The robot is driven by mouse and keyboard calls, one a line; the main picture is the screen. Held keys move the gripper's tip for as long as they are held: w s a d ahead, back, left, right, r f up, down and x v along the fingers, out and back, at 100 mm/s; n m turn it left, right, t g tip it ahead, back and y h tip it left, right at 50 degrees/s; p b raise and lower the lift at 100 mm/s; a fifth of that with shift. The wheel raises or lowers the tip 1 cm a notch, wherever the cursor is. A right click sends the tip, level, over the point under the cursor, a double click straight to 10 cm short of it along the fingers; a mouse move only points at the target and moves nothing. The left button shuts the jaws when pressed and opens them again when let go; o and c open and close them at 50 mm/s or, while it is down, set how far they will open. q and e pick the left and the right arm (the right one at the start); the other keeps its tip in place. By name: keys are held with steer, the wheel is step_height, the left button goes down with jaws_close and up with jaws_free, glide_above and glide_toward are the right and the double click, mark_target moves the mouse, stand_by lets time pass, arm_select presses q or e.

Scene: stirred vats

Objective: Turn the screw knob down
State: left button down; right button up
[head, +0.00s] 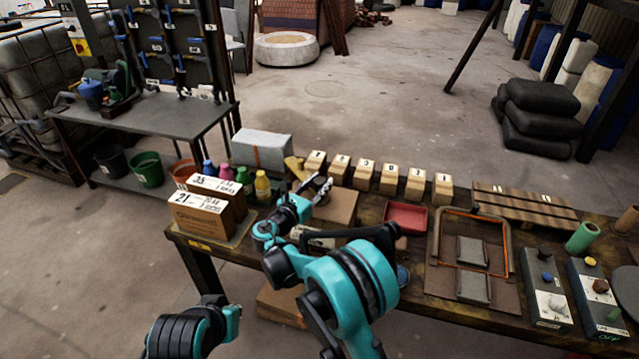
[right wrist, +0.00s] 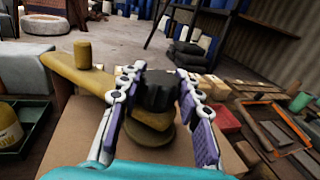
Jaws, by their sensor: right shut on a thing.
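The screw knob (right wrist: 160,90) is dark and ribbed and shows between my fingers in the right wrist view. It sits on a dull yellow fitting (right wrist: 75,75) with a round foot and a short upright peg at its left. The fitting (head: 294,168) shows partly in the head view, behind my gripper. My right gripper (head: 318,188) is shut on the knob, one purple-padded finger on each side, also in the right wrist view (right wrist: 157,95). The knob is hidden in the head view. Of my left arm only dark and teal links show at the bottom left; its gripper is out of view.
A cardboard-coloured block (head: 342,206) lies under the fitting. Several numbered wooden blocks (head: 364,174) line the bench behind. Boxes (head: 203,216) and small bottles (head: 262,185) stand at the left. A red tray (head: 405,217) and control boxes (head: 545,302) are to the right.

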mark_target(320, 181)
steer(key=m+g+h, duration=0.3)
steer(key=h, duration=0.1)
steer(key=shift+m+g+p, duration=0.3)
steer(key=shift+m+g+h, duration=1.5)
steer(key=shift+m+g, duration=0.3)
steer(key=shift+g, duration=1)
steer(key=o, duration=1.2)
steer(key=shift+d, duration=0.1)
step_height(320, 181, up, 10)
